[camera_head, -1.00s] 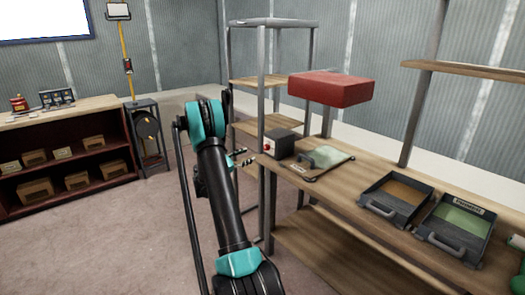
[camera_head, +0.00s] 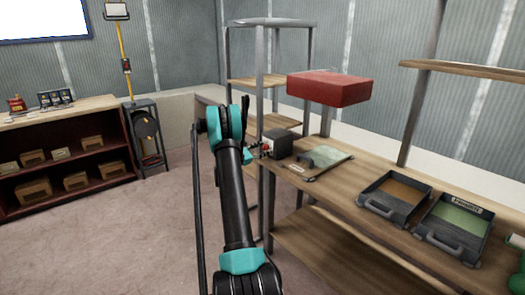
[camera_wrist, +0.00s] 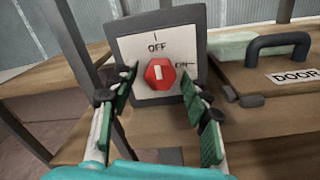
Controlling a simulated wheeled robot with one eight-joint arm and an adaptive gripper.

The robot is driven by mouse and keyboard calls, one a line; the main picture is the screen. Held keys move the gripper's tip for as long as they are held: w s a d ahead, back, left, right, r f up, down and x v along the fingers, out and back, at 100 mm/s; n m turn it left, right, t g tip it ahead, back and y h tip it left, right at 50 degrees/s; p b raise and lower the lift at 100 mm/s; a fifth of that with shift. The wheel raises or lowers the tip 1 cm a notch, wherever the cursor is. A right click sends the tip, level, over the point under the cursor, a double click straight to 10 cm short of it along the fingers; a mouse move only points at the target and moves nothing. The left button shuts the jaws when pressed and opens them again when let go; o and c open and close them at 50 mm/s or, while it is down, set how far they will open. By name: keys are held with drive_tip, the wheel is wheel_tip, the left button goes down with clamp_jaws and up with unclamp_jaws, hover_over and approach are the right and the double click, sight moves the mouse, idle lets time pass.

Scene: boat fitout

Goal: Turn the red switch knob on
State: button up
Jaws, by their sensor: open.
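The red switch knob (camera_wrist: 159,74) sits on a white plate marked OFF above and ON to the right, on a dark grey box (camera_wrist: 202,72). Its pale pointer mark looks roughly upright, towards OFF. In the wrist view my gripper (camera_wrist: 158,82) is open, with green-padded fingers to the left and right of the knob. Both fingers look apart from it. In the head view the switch box (camera_head: 284,141) stands at the bench's left end, and my arm's end is close to its front. The fingers are too small there to judge contact.
A tray lid with a dark handle (camera_wrist: 280,44), labelled DOOR, lies right of the box on the wooden bench (camera_head: 345,190). Two open trays (camera_head: 395,197) stand farther right. A metal shelf post (camera_head: 261,110) rises just left of the box. A red block (camera_head: 330,88) is above the bench.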

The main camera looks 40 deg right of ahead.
drive_tip(key=shift+c, duration=0.5)
clamp_jaws()
drive_tip(key=shift+m, duration=0.4)
drive_tip(key=m, duration=0.8)
drive_tip(key=shift+w+m, duration=0.1)
drive_tip(key=shift+m, duration=0.2)
drive_tip(key=m, duration=0.4)
drive_tip(key=shift+r+m+g+h, duration=0.1)
drive_tip(key=shift+m+g+h, duration=0.2)
drive_tip(key=m, duration=0.4)
drive_tip(key=shift+m, duration=0.4)
